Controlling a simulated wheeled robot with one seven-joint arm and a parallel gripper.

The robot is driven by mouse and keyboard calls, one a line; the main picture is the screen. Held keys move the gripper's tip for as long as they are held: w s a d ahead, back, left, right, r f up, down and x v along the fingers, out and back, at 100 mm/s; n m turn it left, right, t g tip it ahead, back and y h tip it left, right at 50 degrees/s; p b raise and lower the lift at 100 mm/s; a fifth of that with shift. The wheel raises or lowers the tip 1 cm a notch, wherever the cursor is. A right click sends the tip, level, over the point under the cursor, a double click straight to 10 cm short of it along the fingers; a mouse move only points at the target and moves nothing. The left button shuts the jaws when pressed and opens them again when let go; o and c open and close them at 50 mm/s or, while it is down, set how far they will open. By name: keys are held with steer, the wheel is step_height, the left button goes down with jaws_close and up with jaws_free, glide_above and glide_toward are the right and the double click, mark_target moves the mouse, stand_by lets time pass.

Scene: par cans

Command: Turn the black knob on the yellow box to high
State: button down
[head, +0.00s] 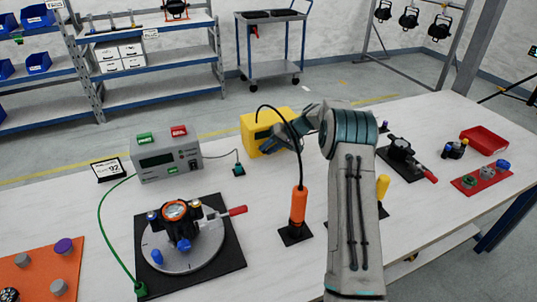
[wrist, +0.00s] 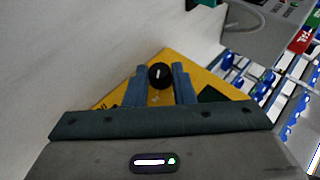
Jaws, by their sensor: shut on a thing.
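The yellow box (head: 252,122) stands on the white table, left of my arm. In the wrist view the yellow box (wrist: 178,61) shows beyond my fingers, with a small dark green area at its right. The black knob (wrist: 159,76) is round, with a short white mark on its face. My gripper (wrist: 160,79) is shut on the black knob, one blue-grey finger on each side. In the head view my gripper (head: 268,143) is at the front of the box and hides the knob. The setting labels around the knob are too small to read.
A grey power supply (head: 166,157) stands left of the box. An orange upright handle (head: 298,205) with a black cable is in front. A black plate with a round fixture (head: 182,238) lies front left. A red tray (head: 484,140) sits far right.

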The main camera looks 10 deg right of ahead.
steer(key=shift+d+f+y+b, duration=0.15)
steer(key=shift+y+b, duration=0.25)
steer(key=shift+y, duration=0.2)
steer(key=c, duration=1.2)
jaws_free()
steer(key=shift+c, duration=0.2)
steer(key=v, duration=1.3)
steer(key=shift+d+r+b, duration=0.25)
steer(key=shift+d+b, duration=0.05)
steer(key=shift+b, duration=0.05)
